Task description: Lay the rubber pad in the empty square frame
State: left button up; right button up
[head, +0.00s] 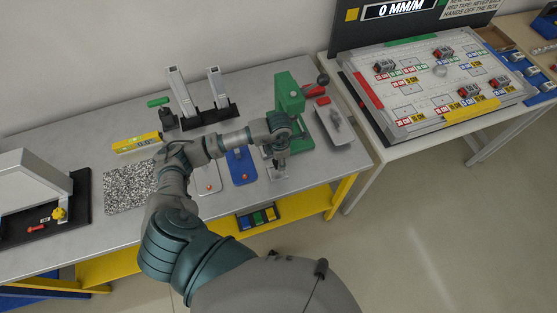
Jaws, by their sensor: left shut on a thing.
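My left gripper (280,160) is shut at the table's right half, in front of the green press. A small grey piece (278,174) shows just below its fingertips; it may be the rubber pad, but it is too small and too covered to be sure. I cannot tell whether it touches the table. I cannot make out an empty square frame for certain; my arm and gripper cover part of this area. My right gripper is not in view.
The green press (291,100) stands behind. A speckled slab (128,190) lies further left. A light tray (335,124) is to the right.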

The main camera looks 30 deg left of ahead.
aim_at(277, 172)
pick_arm(q)
jog(key=shift+a+f+b, duration=0.3)
jog(key=shift+a+b, duration=0.05)
jog(key=shift+a, duration=0.05)
jog(key=shift+a+f, duration=0.15)
jog(key=shift+f, duration=0.15)
notch_tip(277, 172, down, 3)
jog(key=b, duration=0.3)
jog(key=shift+f, duration=0.2)
jog(key=shift+d+f+b, duration=0.35)
jog(key=shift+f+b, duration=0.1)
jog(key=shift+b, duration=0.15)
jog(key=shift+a, duration=0.1)
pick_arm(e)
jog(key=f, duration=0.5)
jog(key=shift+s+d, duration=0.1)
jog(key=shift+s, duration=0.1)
pick_arm(q)
jog(key=shift+a+f, duration=0.1)
jog(key=shift+a, duration=0.1)
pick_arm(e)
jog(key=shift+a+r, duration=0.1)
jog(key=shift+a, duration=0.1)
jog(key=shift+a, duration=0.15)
